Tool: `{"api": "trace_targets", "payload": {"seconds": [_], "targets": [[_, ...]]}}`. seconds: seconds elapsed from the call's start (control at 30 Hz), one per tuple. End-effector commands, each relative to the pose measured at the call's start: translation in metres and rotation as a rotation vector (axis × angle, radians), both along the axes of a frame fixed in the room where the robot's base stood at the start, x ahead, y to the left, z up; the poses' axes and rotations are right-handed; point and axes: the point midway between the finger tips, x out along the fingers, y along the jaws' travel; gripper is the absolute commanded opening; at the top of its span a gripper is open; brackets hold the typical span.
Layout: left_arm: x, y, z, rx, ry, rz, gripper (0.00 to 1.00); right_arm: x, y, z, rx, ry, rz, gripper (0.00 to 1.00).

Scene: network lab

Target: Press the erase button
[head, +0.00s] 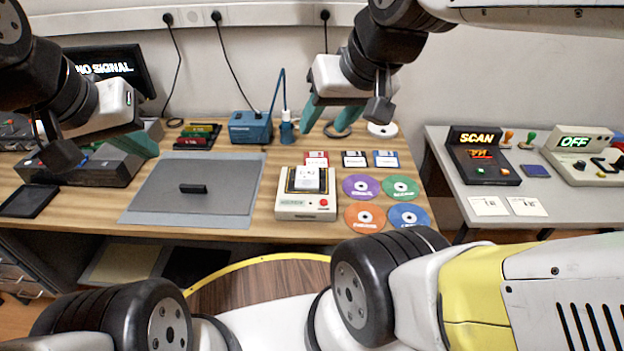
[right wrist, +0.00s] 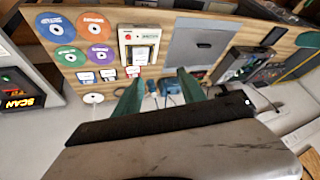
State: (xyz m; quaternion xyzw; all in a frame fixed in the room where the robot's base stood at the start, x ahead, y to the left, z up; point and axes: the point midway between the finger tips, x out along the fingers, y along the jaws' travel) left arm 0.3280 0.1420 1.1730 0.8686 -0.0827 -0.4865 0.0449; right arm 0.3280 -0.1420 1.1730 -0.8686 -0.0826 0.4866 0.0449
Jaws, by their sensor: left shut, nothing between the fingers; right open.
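A cream device (head: 305,206) with a dark recessed top stands on the wooden desk, with a white labelled piece (head: 308,179) in it. A red button (head: 323,202) is on its front right; its label is too small to read. The device also shows upside down in the right wrist view (right wrist: 139,43). My right gripper (head: 329,120) is open and empty, above the back of the desk, behind and above the device. My left gripper (head: 146,146) is shut and empty, over the left of the desk, well left of the device.
Several coloured discs (head: 361,187) and floppy disks (head: 354,159) lie right of the device. A grey mat (head: 160,200) with a small black piece (head: 193,188) lies left. A blue soldering station (head: 250,127) stands behind. A grey table (head: 465,200) at right holds a SCAN device (head: 482,155).

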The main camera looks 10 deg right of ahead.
Motion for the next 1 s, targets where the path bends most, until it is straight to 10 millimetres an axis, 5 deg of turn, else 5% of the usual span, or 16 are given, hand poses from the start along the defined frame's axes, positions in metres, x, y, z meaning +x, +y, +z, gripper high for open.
{"api": "trace_targets", "payload": {"seconds": [0.03,0.23,1.0], "targets": [[0.0,0.0,0.0,0.0,0.0,0.0,0.0,0.0,0.0,0.0,0.0,0.0,0.0,0.36],[0.0,0.0,0.0,0.0,0.0,0.0,0.0,0.0,0.0,0.0,0.0,0.0,0.0,0.0],[0.0,0.0,0.0,0.0,0.0,0.0,0.0,0.0,0.0,0.0,0.0,0.0,0.0,0.0]]}}
